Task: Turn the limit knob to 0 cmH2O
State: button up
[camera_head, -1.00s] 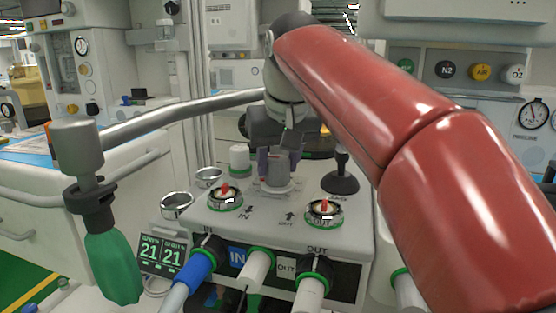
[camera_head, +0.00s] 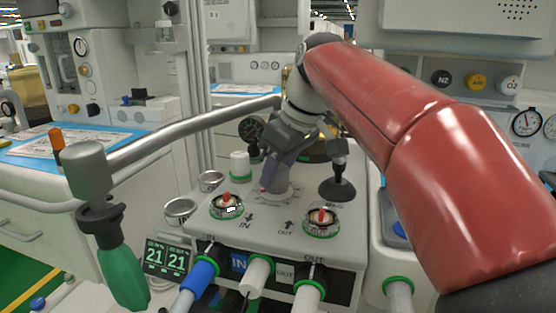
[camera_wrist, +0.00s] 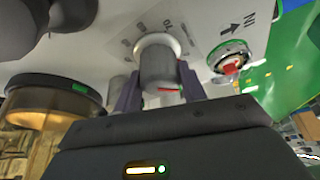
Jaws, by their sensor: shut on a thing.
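The limit knob (camera_head: 274,181) is a grey cylinder on top of the white absorber block (camera_head: 215,240), between the IN and OUT valve domes. My gripper (camera_head: 273,172) comes down on it at a slant from the upper right. In the wrist view the knob (camera_wrist: 158,68) stands between the two dark purple fingers of my gripper (camera_wrist: 160,88), which are shut on its sides. A red mark shows on the knob's near side. Printed scale numbers curve around its base, but they are too blurred to read surely. The knob's pointer setting cannot be told.
The IN dome (camera_head: 227,205) and OUT dome (camera_head: 321,219) flank the knob closely. A black-based post (camera_head: 338,186) stands to its right and a white cylinder (camera_head: 240,165) to its left. A grey bar with a green bag (camera_head: 124,275) spans the left side.

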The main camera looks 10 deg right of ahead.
jog(key=shift+r+n+y+p, duration=0.1)
jog(key=shift+n+y+p, duration=0.25)
jog(key=shift+n, duration=0.55)
jog(key=o, duration=1)
jog(key=p+v, duration=0.1)
jog(key=v, duration=0.6)
jog(key=shift+w+d+r+p, duration=0.1)
jog(key=shift+r+p, duration=0.25)
